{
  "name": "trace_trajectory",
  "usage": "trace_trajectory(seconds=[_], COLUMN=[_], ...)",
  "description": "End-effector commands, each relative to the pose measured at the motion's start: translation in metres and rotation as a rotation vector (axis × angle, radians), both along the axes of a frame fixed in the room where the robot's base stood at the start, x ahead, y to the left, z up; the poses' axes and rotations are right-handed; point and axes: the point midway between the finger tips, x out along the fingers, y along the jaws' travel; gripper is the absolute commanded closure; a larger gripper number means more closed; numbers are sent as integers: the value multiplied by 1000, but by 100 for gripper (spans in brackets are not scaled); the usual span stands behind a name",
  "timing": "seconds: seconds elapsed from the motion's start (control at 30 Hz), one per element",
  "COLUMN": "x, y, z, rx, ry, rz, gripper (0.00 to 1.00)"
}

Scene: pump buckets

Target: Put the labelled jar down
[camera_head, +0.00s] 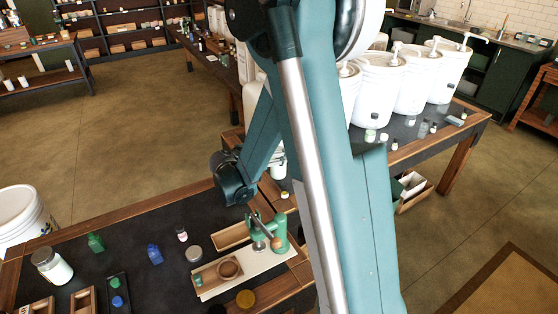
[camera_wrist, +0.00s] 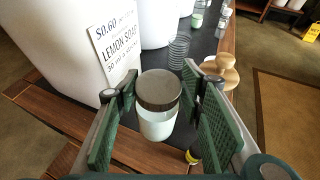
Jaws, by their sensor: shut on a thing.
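In the wrist view a jar (camera_wrist: 156,124) with a whitish body and a grey-brown lid stands upright between the green pads of my gripper (camera_wrist: 158,92). My gripper is shut on it. No label shows on the side of the jar facing the camera. The jar appears over the table's wooden edge and dark top; whether its base touches anything is hidden. In the head view my arm hides most of the gripper, and a small whitish piece (camera_head: 278,172) shows beside the arm, too small to identify surely.
A white bucket (camera_wrist: 50,45) with a lemon soap price card (camera_wrist: 115,45) stands close left of the jar. A coiled clear item (camera_wrist: 179,52) and a pale wooden knobbed object (camera_wrist: 221,70) stand beyond. A yellow-topped item (camera_wrist: 193,157) is nearer.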

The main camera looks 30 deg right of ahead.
Motion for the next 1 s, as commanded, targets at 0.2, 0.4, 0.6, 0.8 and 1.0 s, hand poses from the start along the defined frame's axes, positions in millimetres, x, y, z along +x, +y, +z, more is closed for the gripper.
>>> trace_trajectory(seconds=[0.2,0.4,0.6,0.8,1.0], x=[0,0,0,0,0], y=[0,0,0,0,0], z=[-7,-29,-38,-37,-40], rx=[0,0,0,0,0], ry=[0,0,0,0,0], rz=[0,0,0,0,0], gripper=[88,88,88,88,60])
